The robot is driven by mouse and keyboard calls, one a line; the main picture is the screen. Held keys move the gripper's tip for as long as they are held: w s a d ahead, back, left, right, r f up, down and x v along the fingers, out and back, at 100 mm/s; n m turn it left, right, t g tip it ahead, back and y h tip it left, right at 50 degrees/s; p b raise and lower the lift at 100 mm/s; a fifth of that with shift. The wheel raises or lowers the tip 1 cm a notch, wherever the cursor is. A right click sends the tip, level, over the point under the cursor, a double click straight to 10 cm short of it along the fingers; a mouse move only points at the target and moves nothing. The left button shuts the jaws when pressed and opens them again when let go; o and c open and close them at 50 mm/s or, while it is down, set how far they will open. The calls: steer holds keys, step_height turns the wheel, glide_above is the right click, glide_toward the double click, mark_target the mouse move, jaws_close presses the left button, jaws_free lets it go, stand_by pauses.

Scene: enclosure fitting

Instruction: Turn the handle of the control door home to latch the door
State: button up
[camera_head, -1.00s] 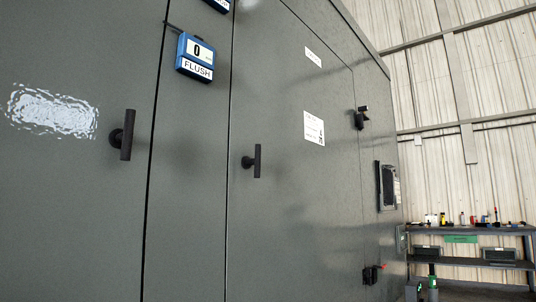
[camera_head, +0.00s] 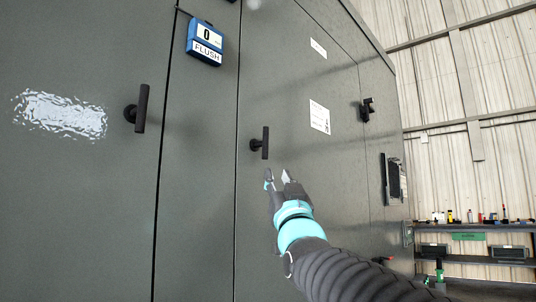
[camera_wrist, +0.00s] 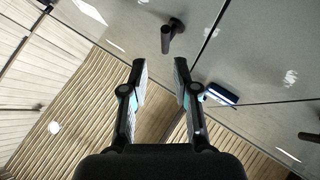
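Two dark T-shaped handles stand upright on the grey cabinet doors in the head view: a left handle (camera_head: 141,108) and a middle handle (camera_head: 265,143). Which one belongs to the control door is not marked. My gripper (camera_head: 278,176) is just below and right of the middle handle, apart from it. In the wrist view my gripper (camera_wrist: 160,68) has its two fingers spread with nothing between them. A dark handle (camera_wrist: 168,40) shows ahead of the fingertips there, near the top. Another handle (camera_wrist: 308,137) is at the right edge.
A black latch (camera_head: 366,109) and a framed panel (camera_head: 393,180) are further right. A workbench (camera_head: 470,228) stands at the back right.

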mark_target(266, 139)
steer(key=shift+t, duration=0.6)
steer(key=p+x, duration=0.1)
steer(key=x, duration=0.4)
steer(key=s+p+x, duration=0.1)
steer(key=p+x, duration=0.1)
steer(key=x, duration=0.3)
steer(key=r+p+x, duration=0.1)
steer(key=p+x, duration=0.1)
steer(key=x, duration=0.3)
steer(key=shift+s+a+r, duration=0.1)
steer(key=shift+a+r, duration=0.05)
steer(key=shift+a, duration=0.1)
steer(key=shift+c, duration=0.2)
